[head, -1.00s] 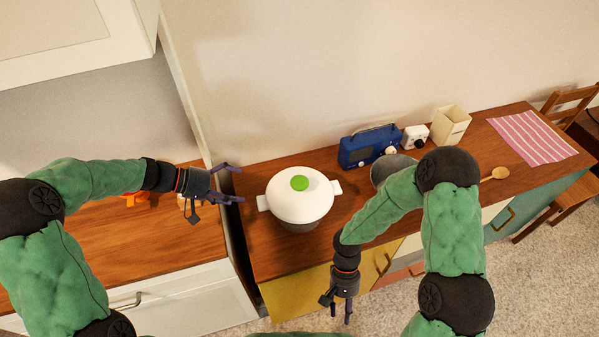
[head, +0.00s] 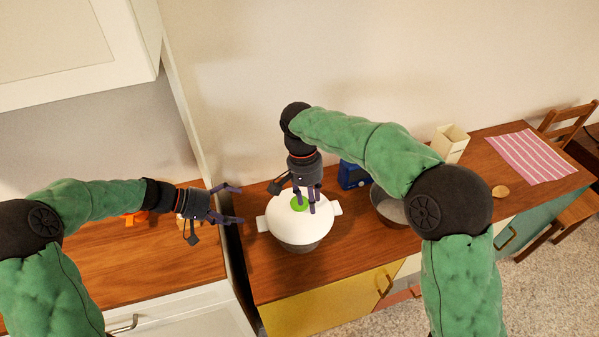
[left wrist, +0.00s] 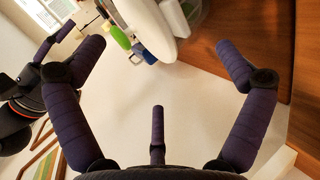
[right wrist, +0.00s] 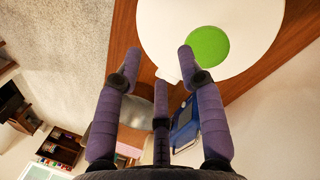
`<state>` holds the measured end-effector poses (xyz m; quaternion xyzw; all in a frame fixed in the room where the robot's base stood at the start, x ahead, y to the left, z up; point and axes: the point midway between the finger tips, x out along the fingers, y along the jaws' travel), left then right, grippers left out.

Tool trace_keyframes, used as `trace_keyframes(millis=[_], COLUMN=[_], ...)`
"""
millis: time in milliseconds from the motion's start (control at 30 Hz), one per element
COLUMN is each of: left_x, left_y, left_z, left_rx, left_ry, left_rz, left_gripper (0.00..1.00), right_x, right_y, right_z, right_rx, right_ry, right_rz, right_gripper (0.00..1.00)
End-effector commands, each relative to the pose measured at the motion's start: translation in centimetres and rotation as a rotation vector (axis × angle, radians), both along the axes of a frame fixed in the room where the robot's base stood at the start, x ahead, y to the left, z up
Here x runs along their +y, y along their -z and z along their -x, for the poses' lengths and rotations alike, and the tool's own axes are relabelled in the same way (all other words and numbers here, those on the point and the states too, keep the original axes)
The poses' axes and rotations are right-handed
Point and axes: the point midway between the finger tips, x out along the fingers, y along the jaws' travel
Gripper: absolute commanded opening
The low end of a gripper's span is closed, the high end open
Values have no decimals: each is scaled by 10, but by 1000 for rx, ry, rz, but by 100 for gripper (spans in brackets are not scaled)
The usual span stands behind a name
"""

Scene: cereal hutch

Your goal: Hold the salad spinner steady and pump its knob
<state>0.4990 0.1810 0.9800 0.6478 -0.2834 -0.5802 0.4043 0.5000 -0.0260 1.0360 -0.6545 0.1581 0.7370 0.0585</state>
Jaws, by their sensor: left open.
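The salad spinner (head: 282,228) stands upright on the wooden counter, with a white domed lid, a green round knob (head: 299,204), side tabs and a dark lower bowl. My left gripper (head: 240,204) is open and empty just left of the spinner, apart from it. The lid edge also shows in the left wrist view (left wrist: 150,25). My right gripper (head: 306,209) is above the lid, fingers pointing down at the knob and partly covering it. In the right wrist view, its fingers (right wrist: 158,58) are apart with nothing between them, and the knob (right wrist: 208,47) lies beyond them. Contact with the knob is unclear.
A blue radio (head: 352,176) and a grey bowl (head: 388,210) stand right of the spinner, partly hidden by my right arm. A cream container (head: 450,144), a wooden spoon (head: 500,191) and a striped cloth (head: 530,157) lie further right. A dark gap (head: 236,255) separates the two counters.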

Motion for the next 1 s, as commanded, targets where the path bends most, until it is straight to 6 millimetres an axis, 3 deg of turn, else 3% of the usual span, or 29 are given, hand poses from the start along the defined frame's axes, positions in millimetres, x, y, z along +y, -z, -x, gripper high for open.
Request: trace_keyframes(millis=[100, 300, 467, 1000], left_x=[0, -1, -10, -78], left_y=[0, 1, 7, 49], left_z=[0, 0, -2, -15], left_rx=[0, 0, 2, 1], left_ry=[0, 0, 1, 3], left_rz=[0, 0, 0, 0], left_gripper=[100, 100, 100, 100], right_x=[15, 25, 26, 26], right_y=[-32, -57, -59, -58], right_z=[-20, -34, -35, -35], right_rx=[-78, -135, -140, -138], right_ry=[12, 19, 20, 20], right_rz=[-65, -116, -121, -120], right_gripper=[39, 39, 39, 39])
